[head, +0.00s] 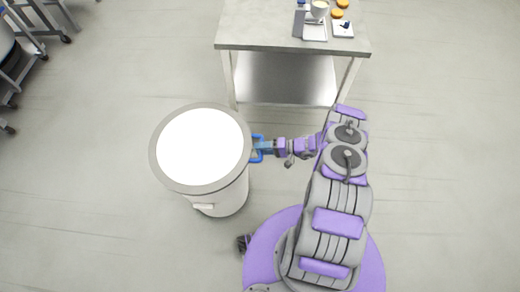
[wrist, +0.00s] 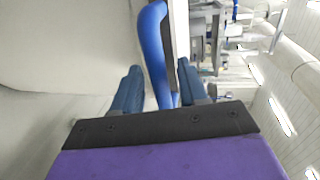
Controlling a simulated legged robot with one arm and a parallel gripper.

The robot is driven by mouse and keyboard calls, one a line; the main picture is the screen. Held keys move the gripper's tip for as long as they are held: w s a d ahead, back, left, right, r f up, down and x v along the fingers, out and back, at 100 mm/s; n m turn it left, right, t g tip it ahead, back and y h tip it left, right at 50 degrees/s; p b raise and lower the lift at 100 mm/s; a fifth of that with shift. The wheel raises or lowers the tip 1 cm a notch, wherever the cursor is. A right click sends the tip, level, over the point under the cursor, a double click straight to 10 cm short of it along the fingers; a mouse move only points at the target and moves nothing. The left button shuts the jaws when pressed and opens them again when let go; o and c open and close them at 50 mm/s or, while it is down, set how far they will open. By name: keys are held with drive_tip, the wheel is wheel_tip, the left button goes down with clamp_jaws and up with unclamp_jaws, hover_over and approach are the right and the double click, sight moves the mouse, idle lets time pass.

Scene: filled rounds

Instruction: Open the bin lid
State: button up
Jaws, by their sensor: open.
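The round bin (head: 232,198) stands left of my arm in the head view. Its lid (head: 200,147) shows as a bright white disc inside a grey rim and looks shut. A blue handle (wrist: 153,45) sticks out from the bin's right side. My gripper (head: 262,148) is at that side, at the height of the rim. In the wrist view the two dark blue fingers of my gripper (wrist: 159,78) are apart, with the curved handle running between them. Whether either finger touches the handle I cannot tell.
A metal table (head: 260,33) with a lower shelf stands behind the bin. It carries a cup (head: 319,9), trays and orange round items. A wheeled rack (head: 30,35) is at the far left. The floor around the bin is mostly clear.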

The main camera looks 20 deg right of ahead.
drive_tip(key=shift+w+a+f, duration=0.15)
drive_tip(key=shift+a, duration=0.25)
drive_tip(key=shift+d, duration=0.3)
drive_tip(key=shift+a, duration=0.2)
drive_tip(key=c, duration=0.6)
clamp_jaws()
